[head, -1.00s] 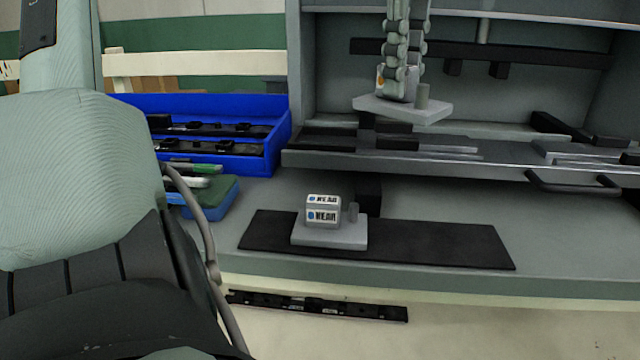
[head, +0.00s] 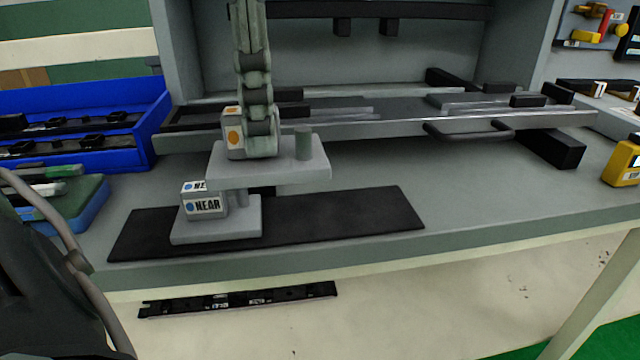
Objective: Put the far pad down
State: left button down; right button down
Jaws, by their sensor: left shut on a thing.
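The far pad (head: 300,172) is a light grey plate with a block marked in orange and a short round peg. My left gripper (head: 259,145) comes down from above and is shut on its block. The pad looks held above the work surface, just behind and above the near pad; the exact gap cannot be told. The near pad (head: 214,226), a grey plate with a white block labelled NEAR, sits on the left part of the black mat (head: 340,213). The near pad's peg is partly hidden. My right gripper is not in view.
A blue bin (head: 157,130) with dark strips stands at the left. Behind is a grey fixture with a rail (head: 390,127) and a handle (head: 470,134). A yellow item (head: 622,162) is at the far right. The mat's right part is clear.

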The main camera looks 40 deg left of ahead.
pick_arm(q)
jog(key=w+f, duration=0.2)
jog(key=w, duration=0.1)
jog(key=w+f, duration=0.2)
jog(key=w, duration=0.1)
jog(key=w+d+f, duration=0.1)
jog(key=w+f, duration=0.1)
jog(key=w, duration=0.1)
jog(key=shift+w, duration=0.25)
notch_tip(320, 180, down, 4)
jog(key=shift+r, duration=0.1)
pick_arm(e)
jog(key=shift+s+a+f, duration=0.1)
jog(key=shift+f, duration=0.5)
pick_arm(q)
jog(key=shift+f, duration=0.25)
jog(key=c, duration=1.6)
grip_release()
jog(key=shift+c, duration=0.2)
jog(key=shift+o, duration=1.4)
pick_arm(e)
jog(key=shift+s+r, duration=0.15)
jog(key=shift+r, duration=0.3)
pick_arm(q)
jog(key=shift+r, duration=0.1)
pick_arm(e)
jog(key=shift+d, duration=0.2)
